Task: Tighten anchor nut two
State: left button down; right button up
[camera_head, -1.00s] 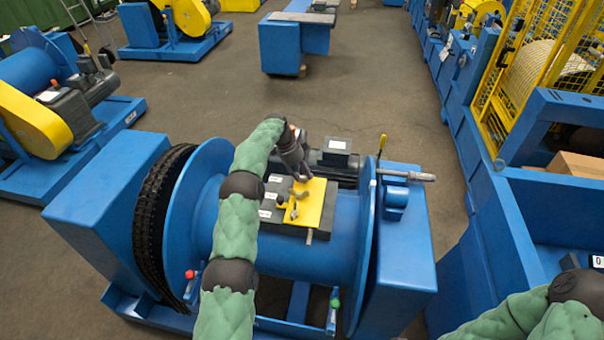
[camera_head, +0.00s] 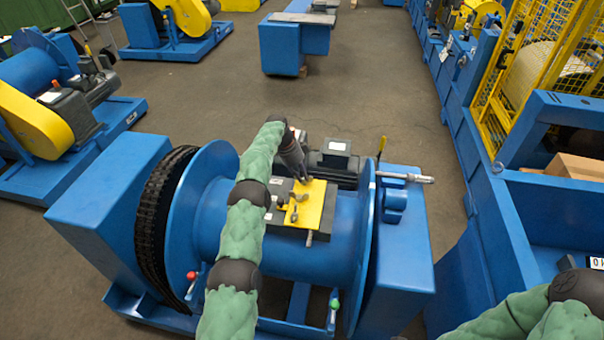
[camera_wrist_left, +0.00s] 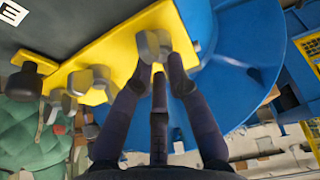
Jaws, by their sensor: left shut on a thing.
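A yellow plate (camera_head: 316,205) sits on a dark block on top of the blue drum machine. It carries several grey nuts, one of which (camera_wrist_left: 99,78) shows beside my left gripper in the left wrist view. My left gripper (camera_head: 304,180) reaches down at the plate's far edge. In the left wrist view my left gripper (camera_wrist_left: 160,68) has its dark fingers closed around a grey nut (camera_wrist_left: 153,44) on the yellow plate. In the head view the gripper hides most of that nut. Of my right arm only green links show, at the lower right; its gripper is out of view.
The blue drum (camera_head: 333,245) lies under the plate between two round flanges, with a black chain (camera_head: 160,235) on the left. A grey motor (camera_head: 337,160) stands behind the plate. A grey rod (camera_head: 405,177) sticks out at the right. Blue machinery with a yellow cage (camera_head: 535,65) stands further right.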

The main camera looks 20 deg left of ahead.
pick_arm(q)
jog(key=c, duration=1.2)
grip_release()
